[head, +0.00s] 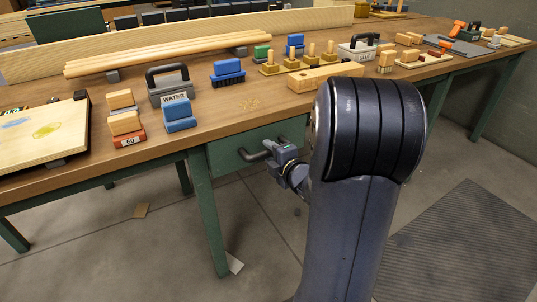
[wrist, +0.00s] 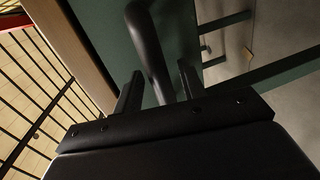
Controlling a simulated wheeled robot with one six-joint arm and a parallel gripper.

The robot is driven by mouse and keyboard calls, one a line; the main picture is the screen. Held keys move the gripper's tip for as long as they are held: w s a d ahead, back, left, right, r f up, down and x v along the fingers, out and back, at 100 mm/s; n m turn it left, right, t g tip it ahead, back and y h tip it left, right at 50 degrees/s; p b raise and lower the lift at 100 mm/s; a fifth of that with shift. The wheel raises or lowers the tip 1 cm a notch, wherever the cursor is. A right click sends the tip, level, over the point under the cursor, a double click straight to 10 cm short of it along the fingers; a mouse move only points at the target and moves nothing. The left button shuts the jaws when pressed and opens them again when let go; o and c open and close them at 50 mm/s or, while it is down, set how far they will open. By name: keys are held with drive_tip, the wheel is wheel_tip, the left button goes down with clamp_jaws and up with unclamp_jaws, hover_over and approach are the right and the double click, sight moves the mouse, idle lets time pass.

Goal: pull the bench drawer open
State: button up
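The bench drawer (head: 229,145) has a green front under the wooden bench top and looks closed. Its dark bar handle (head: 252,156) sticks out from the front, partly hidden by my gripper (head: 271,148). In the wrist view the handle (wrist: 148,45) runs down between the two fingers of my gripper (wrist: 160,82), with the green drawer front (wrist: 180,30) behind it. The fingers stand apart on either side of the handle, with a narrow gap visible at each side. The right part of the drawer is hidden behind my arm in the head view.
The bench top (head: 210,115) carries sanding blocks, a grey WATER caddy (head: 172,90), wooden rods (head: 170,55) and a pale board (head: 40,135). A green bench leg (head: 207,215) stands left of the drawer. The floor in front is mostly clear, with a ribbed mat (head: 460,245) at right.

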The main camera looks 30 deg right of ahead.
drive_tip(key=shift+w+f, duration=0.1)
drive_tip(key=shift+w, duration=0.4)
clamp_jaws()
